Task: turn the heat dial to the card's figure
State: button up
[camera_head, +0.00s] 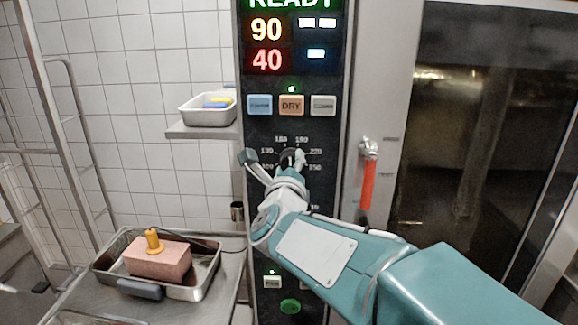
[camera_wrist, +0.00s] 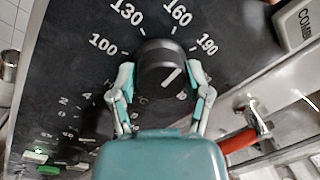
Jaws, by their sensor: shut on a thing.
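The heat dial (camera_wrist: 162,58) is a black round knob with a white pointer line on the dark control panel. My gripper (camera_wrist: 161,82) has one finger on each side of the knob and is shut on it. In the wrist view the pointer slants up and right, roughly towards 190; the exact setting is hard to tell. The figures 100, 130, 160 and 190 show around it. In the head view my gripper (camera_head: 292,170) covers much of the dial (camera_head: 290,157). I see no card with a figure in either view.
The panel display (camera_head: 267,45) reads READY, 90 and 40 above blue, DRY and grey buttons. A red-orange door handle (camera_head: 367,185) is right of the dial. A shelf holds a white tray (camera_head: 207,115). A metal pan (camera_head: 197,290) with a pink block (camera_head: 157,262) stands lower left.

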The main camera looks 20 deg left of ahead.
jog(key=m, duration=0.6)
jog(key=shift+w+f+h, duration=0.1)
jog(key=shift+f+h, duration=0.05)
jog(key=shift+h, duration=0.25)
jog(key=shift+f, duration=0.1)
jog(key=o, duration=1.1)
jog(key=shift+w+f, duration=0.1)
jog(key=shift+r, duration=0.2)
